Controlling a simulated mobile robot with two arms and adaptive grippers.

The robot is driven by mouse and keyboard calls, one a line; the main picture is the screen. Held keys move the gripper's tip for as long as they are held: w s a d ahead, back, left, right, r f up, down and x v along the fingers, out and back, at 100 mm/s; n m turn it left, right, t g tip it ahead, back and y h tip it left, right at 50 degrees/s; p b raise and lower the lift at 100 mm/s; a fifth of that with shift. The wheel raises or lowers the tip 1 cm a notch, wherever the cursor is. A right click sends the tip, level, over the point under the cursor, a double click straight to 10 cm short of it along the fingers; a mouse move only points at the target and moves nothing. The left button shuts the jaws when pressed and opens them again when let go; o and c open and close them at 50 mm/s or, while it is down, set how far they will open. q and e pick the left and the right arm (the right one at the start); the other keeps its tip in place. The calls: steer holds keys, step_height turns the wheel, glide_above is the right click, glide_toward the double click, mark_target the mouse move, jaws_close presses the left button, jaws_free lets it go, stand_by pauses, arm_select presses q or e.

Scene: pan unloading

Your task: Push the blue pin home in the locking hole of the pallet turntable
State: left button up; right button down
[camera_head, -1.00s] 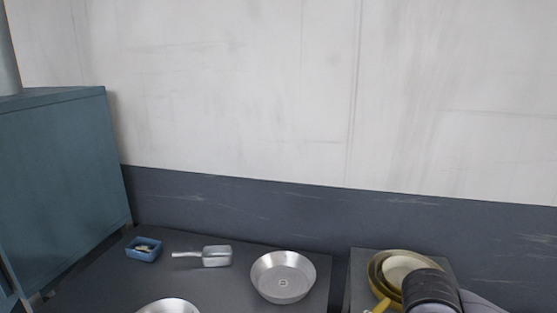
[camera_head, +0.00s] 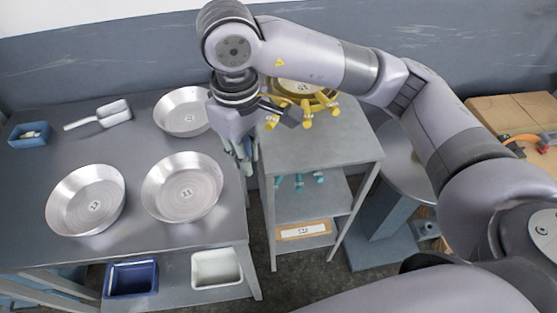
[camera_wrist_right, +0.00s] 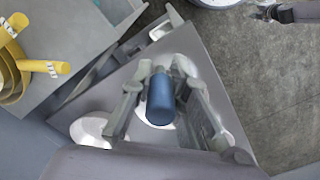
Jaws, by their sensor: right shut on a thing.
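My right gripper (camera_head: 237,150) points down by the right edge of the pan table in the head view. In the right wrist view its fingers (camera_wrist_right: 162,98) are shut on the blue pin (camera_wrist_right: 160,103), a short blue cylinder held between them. The pin is hard to make out in the head view. A round grey plate (camera_head: 400,172) on a pedestal stands right of the side stand, partly behind my right arm; I cannot tell whether it is the turntable. I see no locking hole. My left gripper is not in view.
The dark table (camera_head: 130,140) bears several metal pans (camera_head: 183,187), a scoop (camera_head: 100,116) and a blue tray (camera_head: 29,134). Bins (camera_head: 216,270) sit below. The grey stand (camera_head: 330,140) holds yellow-handled pans (camera_head: 300,95). A wooden board (camera_head: 508,112) is at right.

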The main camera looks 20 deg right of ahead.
mark_target(246, 140)
steer(key=w+a+f+n, duration=0.2)
steer(key=w+a+n, duration=0.3)
steer(key=a+n, duration=0.15)
steer(key=s+d+r+m, duration=0.1)
steer(key=d+r+m, duration=0.1)
steer(key=r, duration=0.1)
steer(key=s+d+r+m, duration=0.4)
steer(key=r+m, duration=0.1)
steer(key=shift+s+d+r, duration=0.25)
steer(key=shift+d+r, duration=0.1)
steer(key=shift+s+d+r+m, duration=0.15)
steer(key=shift+d+r+m, duration=0.05)
steer(key=shift+r+m, duration=0.25)
steer(key=w+a+m, duration=0.4)
steer(key=w+a, duration=0.4)
steer(key=a, duration=0.1)
steer(key=shift+a+m, duration=0.3)
steer(key=shift+a, duration=0.1)
